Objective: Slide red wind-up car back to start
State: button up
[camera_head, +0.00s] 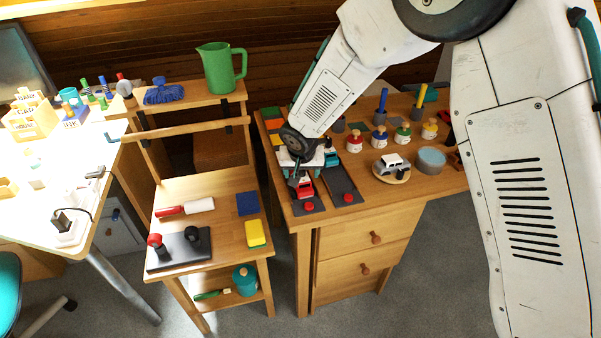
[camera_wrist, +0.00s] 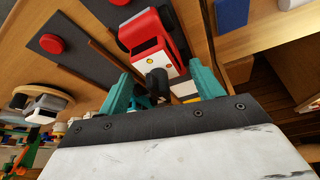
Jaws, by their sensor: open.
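The red wind-up car (camera_head: 305,187) stands on a dark lane at the left front of the wooden desk, just short of a red button (camera_head: 309,206). In the wrist view the red car (camera_wrist: 152,38) shows just beyond the fingertips, one end facing the gap between them. My gripper (camera_wrist: 163,82) is open, with a teal finger to each side of that end. I cannot tell whether a finger touches it. In the head view my gripper (camera_head: 301,178) is low over the lane, behind the car, and partly hidden by my wrist.
A second dark lane (camera_head: 342,183) runs to the right, with a teal car (camera_head: 331,159) on it and a red button (camera_head: 348,198) at its front.

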jog(key=v, duration=0.7)
jog(key=shift+s, duration=0.1)
jog(key=s+d+r+g, duration=0.1)
jog(key=s+d+r, duration=0.5)
jog(key=s+d, duration=0.3)
jog(key=s+d+r+g, duration=0.1)
jog(key=s+d+r, duration=0.5)
jog(key=s+d, duration=0.4)
jog(key=s+d+r+g, duration=0.1)
jog(key=s+d+r, duration=0.6)
jog(key=s, duration=0.9)
jog(key=d, duration=0.3)
jog(key=shift+d+m, duration=0.2)
jog(key=shift+m, duration=0.1)
